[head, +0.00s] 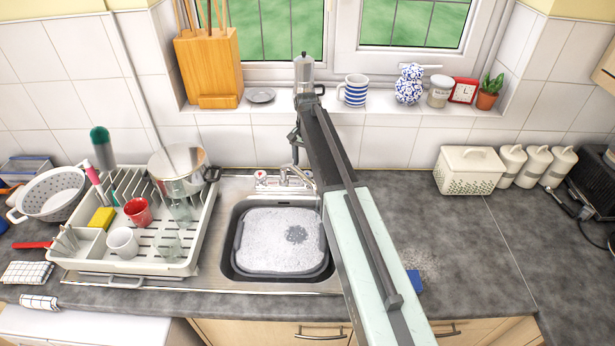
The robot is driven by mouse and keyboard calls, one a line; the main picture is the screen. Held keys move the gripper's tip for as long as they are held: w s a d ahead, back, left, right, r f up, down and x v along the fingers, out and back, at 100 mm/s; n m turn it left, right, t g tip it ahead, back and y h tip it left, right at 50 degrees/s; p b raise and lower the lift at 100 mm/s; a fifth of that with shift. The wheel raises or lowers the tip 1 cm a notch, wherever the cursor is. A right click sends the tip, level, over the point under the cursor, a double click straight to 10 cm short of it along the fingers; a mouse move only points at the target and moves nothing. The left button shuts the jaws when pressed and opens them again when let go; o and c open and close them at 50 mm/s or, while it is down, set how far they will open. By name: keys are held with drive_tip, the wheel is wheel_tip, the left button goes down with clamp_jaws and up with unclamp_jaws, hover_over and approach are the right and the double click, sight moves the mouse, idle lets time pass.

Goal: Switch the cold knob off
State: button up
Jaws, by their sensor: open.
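The metal tap (296,177) stands at the back rim of the sink (226,255), with its spout over the basin. A small knob with red on it (261,177) sits left of the spout. I cannot make out a separate cold knob; the area just right of the tap is partly covered by my arm. My gripper (295,140) is small in the head view, hanging from the arm's far end above and behind the tap. It is open, appears empty, and looks apart from the tap. The basin holds a grey tub (242,262) full of white foam.
A white dish rack (190,262) with cups and a pot stands left of the sink. A striped mug (354,90) and a moka pot (304,72) stand on the windowsill behind. The worktop (455,230) on the right is mostly clear, with a blue sponge (414,281) near my arm.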

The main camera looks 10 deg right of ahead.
sight(307, 171)
wheel_tip(307, 171, down, 5)
drive_tip(key=b, duration=0.3)
drive_tip(key=shift+b, duration=0.3)
drive_tip(key=shift+s, duration=0.1)
drive_tip(key=shift+r, duration=0.1)
drive_tip(key=c, duration=1.4)
drive_tip(key=m, duration=0.4)
drive_tip(key=shift+m, duration=0.4)
drive_tip(key=o, duration=1.4)
